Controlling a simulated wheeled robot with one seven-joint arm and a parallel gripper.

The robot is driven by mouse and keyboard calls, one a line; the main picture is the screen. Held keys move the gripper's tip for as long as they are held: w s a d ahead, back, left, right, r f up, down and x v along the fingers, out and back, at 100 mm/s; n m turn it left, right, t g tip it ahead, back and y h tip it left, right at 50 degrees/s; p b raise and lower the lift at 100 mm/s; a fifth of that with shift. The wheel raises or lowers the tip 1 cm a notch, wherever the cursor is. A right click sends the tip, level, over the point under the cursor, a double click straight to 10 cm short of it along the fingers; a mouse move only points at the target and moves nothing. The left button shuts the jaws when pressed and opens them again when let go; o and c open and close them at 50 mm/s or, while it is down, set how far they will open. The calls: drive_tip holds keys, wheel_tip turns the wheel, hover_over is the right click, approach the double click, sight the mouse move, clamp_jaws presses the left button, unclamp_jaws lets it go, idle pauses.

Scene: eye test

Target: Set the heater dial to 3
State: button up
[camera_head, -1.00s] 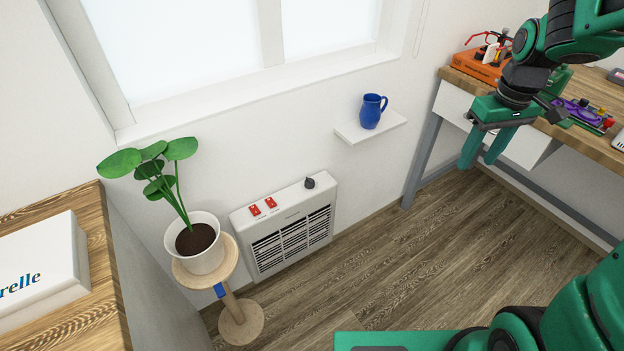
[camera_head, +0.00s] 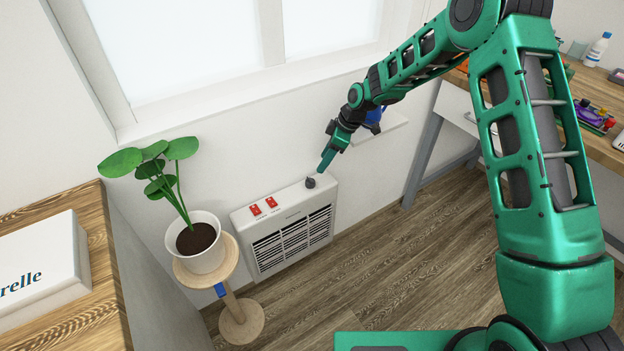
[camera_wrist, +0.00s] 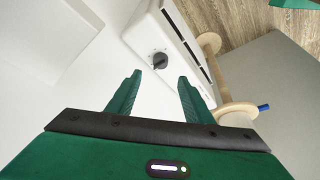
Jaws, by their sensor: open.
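The white heater (camera_head: 285,229) is on the wall below the window, with two red switches (camera_head: 263,206) on its top. The dark heater dial (camera_head: 310,182) is at the right end of that top. In the wrist view the dial (camera_wrist: 160,60) lies beyond the fingertips, between their lines; its numbers are too small to read. My gripper (camera_head: 325,165) is just above and to the right of the dial in the head view, pointing down, apart from it. In the wrist view my gripper (camera_wrist: 158,80) is open with nothing between its fingers.
A blue mug (camera_head: 373,122) stands on a small wall shelf (camera_head: 395,130), partly hidden behind my arm. A potted plant (camera_head: 199,250) on a wooden stand (camera_head: 238,305) is left of the heater. A workbench (camera_head: 600,145) is at right. The floor before the heater is clear.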

sight(312, 181)
drive_tip(key=x, duration=1.1)
drive_tip(key=shift+c, duration=0.4)
drive_tip(key=shift+r, duration=0.1)
drive_tip(key=c, duration=0.9)
